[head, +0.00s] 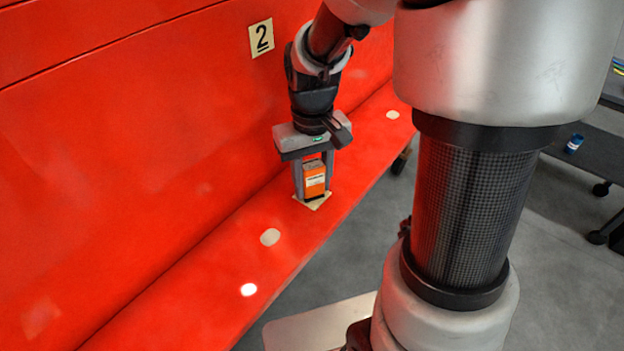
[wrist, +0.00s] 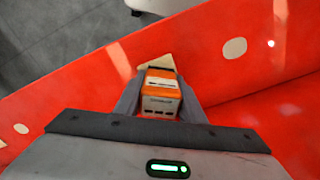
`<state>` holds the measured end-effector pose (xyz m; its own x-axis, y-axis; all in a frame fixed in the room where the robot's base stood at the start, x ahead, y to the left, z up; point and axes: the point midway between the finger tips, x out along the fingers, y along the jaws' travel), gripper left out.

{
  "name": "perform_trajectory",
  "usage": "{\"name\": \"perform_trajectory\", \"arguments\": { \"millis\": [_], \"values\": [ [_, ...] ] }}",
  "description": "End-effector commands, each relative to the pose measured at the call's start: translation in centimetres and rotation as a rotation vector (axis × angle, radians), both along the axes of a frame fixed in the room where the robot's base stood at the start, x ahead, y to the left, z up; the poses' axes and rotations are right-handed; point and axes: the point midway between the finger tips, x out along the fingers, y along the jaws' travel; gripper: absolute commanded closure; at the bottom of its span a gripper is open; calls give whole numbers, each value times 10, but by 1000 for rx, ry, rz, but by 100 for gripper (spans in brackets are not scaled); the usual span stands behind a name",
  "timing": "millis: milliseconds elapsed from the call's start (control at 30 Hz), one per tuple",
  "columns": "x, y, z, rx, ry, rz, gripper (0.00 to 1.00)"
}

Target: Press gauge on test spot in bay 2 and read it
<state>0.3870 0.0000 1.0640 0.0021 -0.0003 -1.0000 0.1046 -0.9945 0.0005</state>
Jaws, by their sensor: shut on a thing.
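The gauge (head: 315,181) is a small orange box with a white label and dark base, also in the wrist view (wrist: 160,97). My gripper (head: 313,184) is shut on it, with a grey finger on each side. The gauge is upright at a pale, roughly square patch (head: 325,203) on the red ledge. Its base looks to be on or just above the patch; I cannot tell which. The patch also shows beyond the gauge in the wrist view (wrist: 165,61). The bay sign "2" (head: 262,37) is on the red wall above. No reading is legible.
The red ledge (head: 225,260) runs along the red wall. Pale round spots lie on it, one nearer the front (head: 270,237) and one farther back (head: 392,114). A dark table (head: 590,150) with a blue item (head: 574,143) stands at right. The grey floor is open beside the ledge.

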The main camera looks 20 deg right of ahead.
Motion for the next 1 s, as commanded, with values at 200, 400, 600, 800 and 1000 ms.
{"name": "perform_trajectory", "arguments": {
  "millis": [200,400,600,800,1000],
  "values": [
    [0,0,-1,0,2,0,90],
    [-1,0,2,0,2,0,90],
    [0,0,18,0,0,0,90],
    [0,0,34,0,0,0,90],
    [0,0,51,0,0,0,90]
  ]
}}
